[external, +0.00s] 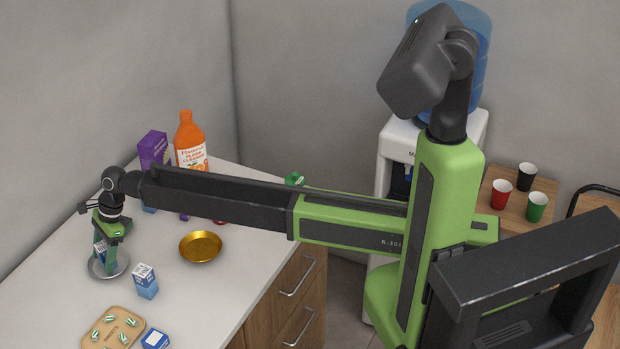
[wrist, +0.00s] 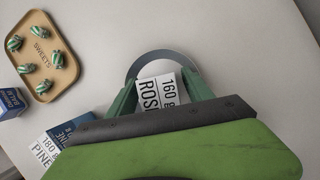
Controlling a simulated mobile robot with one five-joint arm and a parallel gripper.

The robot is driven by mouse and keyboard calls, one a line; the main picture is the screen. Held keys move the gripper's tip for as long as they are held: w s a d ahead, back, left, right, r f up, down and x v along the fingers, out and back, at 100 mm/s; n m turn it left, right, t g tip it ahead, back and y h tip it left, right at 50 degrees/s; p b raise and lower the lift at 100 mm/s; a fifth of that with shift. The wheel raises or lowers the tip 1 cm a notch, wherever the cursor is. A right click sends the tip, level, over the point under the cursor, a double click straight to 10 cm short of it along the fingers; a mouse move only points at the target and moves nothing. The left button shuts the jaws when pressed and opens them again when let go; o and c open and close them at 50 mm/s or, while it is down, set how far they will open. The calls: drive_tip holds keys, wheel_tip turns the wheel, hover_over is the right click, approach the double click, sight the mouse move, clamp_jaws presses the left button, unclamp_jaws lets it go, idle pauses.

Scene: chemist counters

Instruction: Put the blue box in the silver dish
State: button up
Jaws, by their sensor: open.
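The silver dish (external: 120,268) stands on the white counter at the left in the external view; its rim (wrist: 135,66) also shows in the wrist view. A blue and white box (external: 100,251) stands in the dish, between my fingers. My gripper (external: 106,243) points down over the dish and is open around this box. In the wrist view its green fingers lie on either side of the box; its lower part is hidden by my gripper.
Another blue and white box (external: 146,281) stands right of the dish, and one (external: 155,340) lies nearer the front edge. A sweets tray (external: 98,328) is close by. A gold dish (external: 201,246), orange bottle (external: 189,143) and purple box (external: 153,149) stand farther back.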

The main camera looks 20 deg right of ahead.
drive_tip(key=p+v, duration=1.1)
drive_tip(key=v, duration=0.1)
drive_tip(key=shift+w+d, duration=0.15)
drive_tip(key=w+d+n+t, duration=0.15)
drive_tip(key=w+d, duration=0.35)
drive_tip(key=d, duration=0.7)
drive_tip(key=w+d+n+h, duration=0.15)
drive_tip(key=w+d, duration=0.25)
drive_tip(key=d, duration=0.7)
drive_tip(key=w+d+n, duration=0.2)
drive_tip(key=w+d, duration=0.3)
drive_tip(key=d, duration=0.7)
drive_tip(key=d+n, duration=0.1)
drive_tip(key=d, duration=0.5)
drive_tip(key=d+f+n, duration=0.1)
drive_tip(key=d, duration=0.5)
drive_tip(key=d+n+h, duration=0.1)
drive_tip(key=d, duration=0.5)
drive_tip(key=shift+s+d+f+t, duration=0.1)
drive_tip(key=shift+f+t, duration=0.1)
drive_tip(key=shift+t, duration=0.05)
drive_tip(key=s+d+f+n+b, duration=0.1)
drive_tip(key=s+d+n, duration=0.1)
drive_tip(key=d, duration=0.9)
drive_tip(key=s+d+f+n+h, duration=0.1)
drive_tip(key=s+d+n, duration=0.2)
drive_tip(key=d, duration=0.9)
drive_tip(key=shift+s+d+n+b, duration=0.25)
drive_tip(key=shift+s+n+b, duration=0.1)
drive_tip(key=shift+s, duration=0.9)
